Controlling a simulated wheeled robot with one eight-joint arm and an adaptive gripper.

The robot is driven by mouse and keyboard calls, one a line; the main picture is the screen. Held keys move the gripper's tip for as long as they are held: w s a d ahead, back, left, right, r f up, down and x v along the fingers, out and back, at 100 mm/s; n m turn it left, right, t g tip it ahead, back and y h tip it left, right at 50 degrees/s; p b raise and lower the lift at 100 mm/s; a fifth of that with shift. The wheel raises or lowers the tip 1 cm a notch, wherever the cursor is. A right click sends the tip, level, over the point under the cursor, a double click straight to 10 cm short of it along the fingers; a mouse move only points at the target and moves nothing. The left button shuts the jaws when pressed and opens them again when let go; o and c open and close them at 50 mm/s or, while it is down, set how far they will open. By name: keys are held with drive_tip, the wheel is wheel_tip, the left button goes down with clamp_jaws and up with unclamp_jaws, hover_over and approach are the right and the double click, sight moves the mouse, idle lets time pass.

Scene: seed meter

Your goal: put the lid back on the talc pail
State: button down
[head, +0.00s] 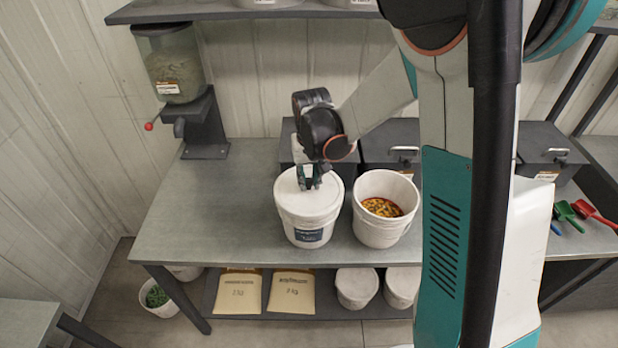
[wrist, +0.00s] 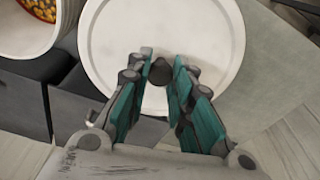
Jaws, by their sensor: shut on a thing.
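A white pail (head: 307,228) with a dark label stands on the grey bench in the head view; the label is too small to read. A round white lid (head: 289,197) covers its mouth and looks level. I cannot tell whether it is fully seated. My gripper (head: 310,183) is above the lid, pointing down. In the wrist view my gripper (wrist: 162,60) has its teal fingers on either side of the dark knob (wrist: 160,73) of the lid (wrist: 115,35), shut on it. The pail's inside is hidden.
An open white pail (head: 377,230) with colourful contents stands close on the right. Dark bins (head: 392,146) line the back. A seed dispenser (head: 178,80) stands at the back left. Coloured scoops (head: 583,213) lie far right. The bench's left part is clear.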

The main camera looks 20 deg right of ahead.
idle(0.3)
drive_tip(key=c, duration=0.9)
unclamp_jaws()
drive_tip(key=shift+o, duration=0.2)
drive_tip(key=shift+r, duration=0.15)
drive_tip(key=shift+r+p, duration=2.05)
drive_tip(key=shift+r, duration=1.35)
clamp_jaws()
